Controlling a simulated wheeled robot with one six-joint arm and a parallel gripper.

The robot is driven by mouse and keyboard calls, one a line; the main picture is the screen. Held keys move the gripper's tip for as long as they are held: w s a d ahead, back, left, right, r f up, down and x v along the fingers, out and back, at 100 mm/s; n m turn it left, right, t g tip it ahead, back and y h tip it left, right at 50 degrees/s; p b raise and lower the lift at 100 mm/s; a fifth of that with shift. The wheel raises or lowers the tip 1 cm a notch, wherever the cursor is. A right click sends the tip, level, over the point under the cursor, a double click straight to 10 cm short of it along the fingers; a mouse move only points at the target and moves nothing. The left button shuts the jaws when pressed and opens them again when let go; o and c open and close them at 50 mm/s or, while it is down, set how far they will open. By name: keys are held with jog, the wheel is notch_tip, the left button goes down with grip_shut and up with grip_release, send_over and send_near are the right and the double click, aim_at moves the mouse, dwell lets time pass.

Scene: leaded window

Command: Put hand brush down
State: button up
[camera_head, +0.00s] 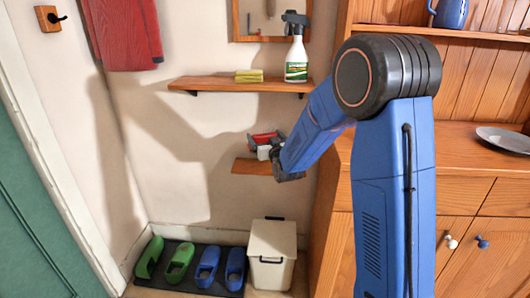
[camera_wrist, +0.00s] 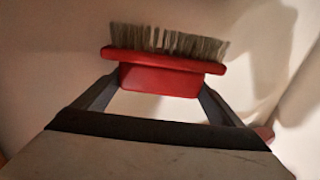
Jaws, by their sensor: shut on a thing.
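The hand brush (camera_wrist: 165,62) has a red body and grey-brown bristles. In the wrist view it sits between the fingers of my gripper (camera_wrist: 158,98), which is shut on its red block, with the bristles towards the top of the picture. In the head view the red brush (camera_head: 265,137) shows at the end of my gripper (camera_head: 277,154), at the small lower wooden shelf (camera_head: 250,166). I cannot tell whether the brush touches that shelf. My gripper and arm hide the shelf's right end.
Above is a longer wooden shelf (camera_head: 235,85) with a spray bottle (camera_head: 296,60) and a yellow sponge (camera_head: 249,76). Below stand a white bin (camera_head: 272,250) and a dark mat (camera_head: 190,287) with green and blue clogs. A wooden cupboard (camera_head: 470,205) holding a plate (camera_head: 503,139) stands at the right.

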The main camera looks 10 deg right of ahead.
jog(key=shift+f, duration=1.85)
jog(key=shift+w+d+f, duration=0.1)
jog(key=shift+w+f, duration=0.05)
jog(key=shift+f, duration=1.5)
jog(key=shift+f, duration=0.15)
jog(key=o, duration=0.9)
jog(key=shift+r, duration=0.2)
jog(key=s, duration=0.8)
jog(key=s+d, duration=0.1)
jog(key=s, duration=0.3)
